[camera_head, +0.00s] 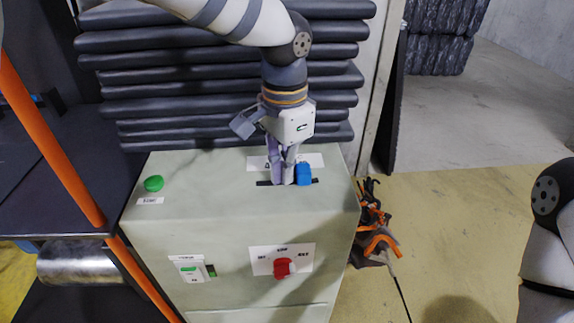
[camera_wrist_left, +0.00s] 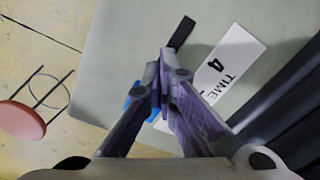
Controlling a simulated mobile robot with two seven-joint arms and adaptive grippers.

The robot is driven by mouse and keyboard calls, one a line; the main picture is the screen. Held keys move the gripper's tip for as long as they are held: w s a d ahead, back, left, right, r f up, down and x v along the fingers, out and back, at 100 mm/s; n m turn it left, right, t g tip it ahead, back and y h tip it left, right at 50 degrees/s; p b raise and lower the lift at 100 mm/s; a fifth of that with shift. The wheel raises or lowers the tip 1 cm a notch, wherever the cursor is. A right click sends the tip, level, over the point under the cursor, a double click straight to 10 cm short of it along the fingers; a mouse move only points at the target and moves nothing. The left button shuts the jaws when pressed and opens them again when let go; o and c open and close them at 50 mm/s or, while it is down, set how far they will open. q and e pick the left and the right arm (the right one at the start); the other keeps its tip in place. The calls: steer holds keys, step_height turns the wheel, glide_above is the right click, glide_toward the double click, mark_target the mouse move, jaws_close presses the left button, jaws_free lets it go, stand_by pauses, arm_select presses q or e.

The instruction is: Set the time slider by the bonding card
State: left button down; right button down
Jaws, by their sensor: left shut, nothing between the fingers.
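A blue slider knob (camera_head: 304,174) sits in a dark slot (camera_head: 264,183) on top of a pale green control cabinet (camera_head: 200,225). My left gripper (camera_head: 284,180) points down at the slot, shut and empty, just left of the knob and close against it; I cannot tell whether they touch. In the left wrist view the shut fingers (camera_wrist_left: 160,78) hide most of the blue knob (camera_wrist_left: 135,95). A white label (camera_wrist_left: 228,66) beside the slot reads "TIME" with a "4". No bonding card can be made out. My right gripper is out of view.
The cabinet top has a green button (camera_head: 154,183) at left; its front has a red rotary switch (camera_head: 282,267) and a small green-lit switch (camera_head: 190,269). Stacked dark inflated rolls (camera_head: 220,88) stand behind. An orange post (camera_head: 50,140) is at left. Orange-black straps (camera_head: 377,235) lie right of the cabinet.

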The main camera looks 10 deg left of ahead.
arm_select(q)
steer(key=shift+r, duration=0.1)
steer(key=shift+s+a+p, duration=0.15)
steer(key=shift+a+p, duration=0.15)
steer(key=shift+a, duration=0.2)
steer(key=shift+r, duration=0.3)
step_height(320, 180, up, 7)
steer(key=shift+p, duration=0.35)
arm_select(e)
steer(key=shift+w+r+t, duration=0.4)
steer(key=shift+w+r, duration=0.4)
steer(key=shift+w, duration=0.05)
arm_select(q)
steer(key=shift+r, duration=0.1)
